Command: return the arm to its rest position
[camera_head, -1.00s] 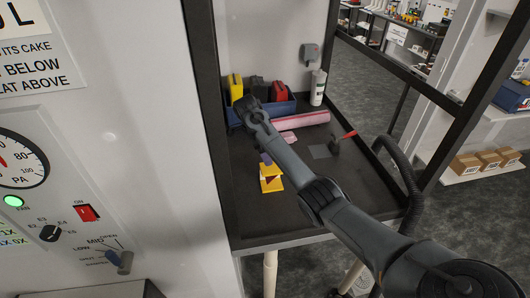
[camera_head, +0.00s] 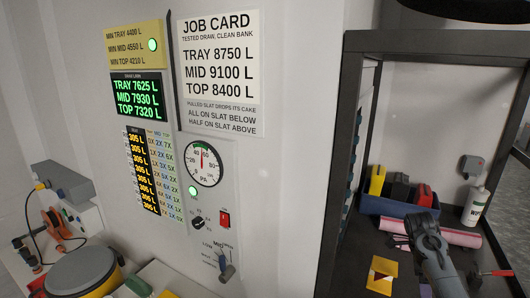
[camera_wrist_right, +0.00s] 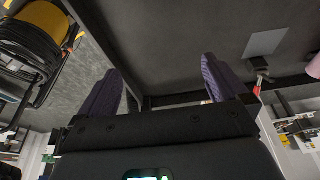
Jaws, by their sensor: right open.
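My right arm (camera_head: 432,255) reaches over the dark bench at the lower right of the head view. Its gripper fingers are not clear there. In the right wrist view my right gripper (camera_wrist_right: 161,66) has two purple-grey fingers spread wide apart, with nothing between them. The dark bench surface (camera_wrist_right: 180,30) lies beyond the fingers. My left arm and gripper are in neither view.
A blue bin (camera_head: 385,207) with yellow, dark and red containers, a pink roll (camera_head: 458,236) and a white bottle (camera_head: 474,206) stand near my arm. A dark frame post (camera_head: 343,170) and the panel wall (camera_head: 275,220) bound the left.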

